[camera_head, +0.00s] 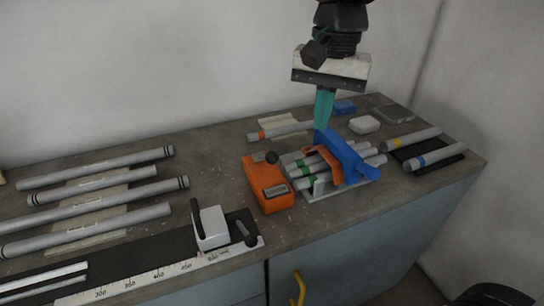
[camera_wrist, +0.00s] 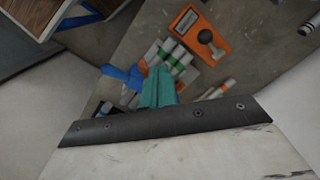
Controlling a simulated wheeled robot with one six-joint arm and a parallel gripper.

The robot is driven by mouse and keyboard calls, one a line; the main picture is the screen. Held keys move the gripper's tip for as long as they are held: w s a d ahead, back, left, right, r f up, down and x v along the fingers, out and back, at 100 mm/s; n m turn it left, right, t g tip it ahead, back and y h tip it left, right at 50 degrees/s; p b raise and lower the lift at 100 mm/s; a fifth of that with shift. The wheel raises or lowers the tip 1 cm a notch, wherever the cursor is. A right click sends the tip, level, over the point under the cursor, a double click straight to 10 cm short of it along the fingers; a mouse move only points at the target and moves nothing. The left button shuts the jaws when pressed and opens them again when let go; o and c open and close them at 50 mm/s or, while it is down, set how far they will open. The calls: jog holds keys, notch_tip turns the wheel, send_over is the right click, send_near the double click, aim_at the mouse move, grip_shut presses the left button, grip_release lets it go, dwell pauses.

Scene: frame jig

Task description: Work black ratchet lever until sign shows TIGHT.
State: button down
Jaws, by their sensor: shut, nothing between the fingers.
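The orange ratchet block (camera_head: 266,185) sits on the bench left of the tube bundle; it also shows in the wrist view (camera_wrist: 211,52). Its black lever (camera_head: 271,157) ends in a round knob, which also shows in the wrist view (camera_wrist: 205,37). The small sign (camera_head: 275,191) is on the block's front part; its lettering is too small to read surely. My gripper (camera_head: 323,121) has teal fingers, shut and empty, pointing down behind the bundle, right of the lever and apart from it. Green-banded grey tubes (camera_head: 308,184) lie in a cradle under an orange strap (camera_head: 328,160).
A blue angled piece (camera_head: 345,156) stands over the bundle close to my fingers. Loose grey tubes (camera_head: 95,193) lie at left, and a white stop block (camera_head: 211,228) sits on a ruler rail at front. Banded tubes (camera_head: 434,157) lie on a black mat at right.

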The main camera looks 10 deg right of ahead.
jog(key=w+a+m, duration=0.1)
jog(key=w+a, duration=0.3)
jog(key=a, duration=0.3)
jog(key=shift+a+f+m+g, duration=0.25)
jog(key=shift+f+m+g, duration=0.05)
jog(key=shift+f, duration=0.1)
jog(key=shift+s+a+f, duration=0.1)
jog(key=shift+s+f, duration=0.05)
jog(key=shift+f, duration=1.55)
jog(key=shift+s+a+f, duration=0.1)
jog(key=shift+s+f, duration=0.05)
jog(key=shift+f, duration=1.65)
